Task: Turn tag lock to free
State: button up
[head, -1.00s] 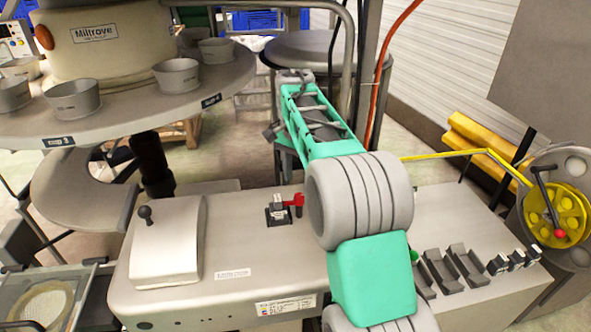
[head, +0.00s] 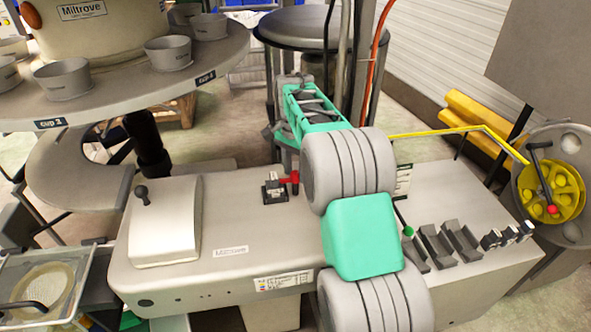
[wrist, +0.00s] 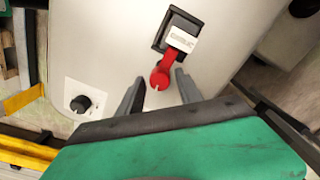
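The tag lock is a red lever (head: 289,181) on a small black base with a white label (head: 273,189), on top of the pale grey machine housing. In the wrist view, the red lever (wrist: 161,78) hangs from the labelled black base (wrist: 178,36) and points down toward me. My gripper (wrist: 160,79) is open, with one dark finger on each side of the lever's rounded end. Gaps show between lever and fingers, and I cannot tell the depth between them. In the head view my arm hides the fingers.
A black knob (wrist: 80,103) on a white plate is left of my gripper in the wrist view. A box with a ball-topped lever (head: 141,192) is left on the housing. Black holders (head: 440,245) stand right of my arm. A round table with cups (head: 120,85) overhangs the left.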

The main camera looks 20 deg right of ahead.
grip_shut()
jog(key=shift+n, duration=0.3)
dwell(0.3)
jog(key=n+p, duration=0.1)
jog(key=n, duration=0.2)
jog(key=shift+r, duration=0.1)
jog(key=n+p, duration=0.1)
jog(key=n, duration=0.4)
jog(key=shift+n+p, duration=0.4)
jog(key=n, duration=0.4)
jog(key=shift+n+p, duration=0.3)
jog(key=shift+p, duration=0.1)
jog(key=shift+n+t, duration=0.3)
jog(key=shift+n, duration=1.6)
jog(key=shift+a, duration=0.1)
jog(key=shift+o, duration=1.1)
grip_release()
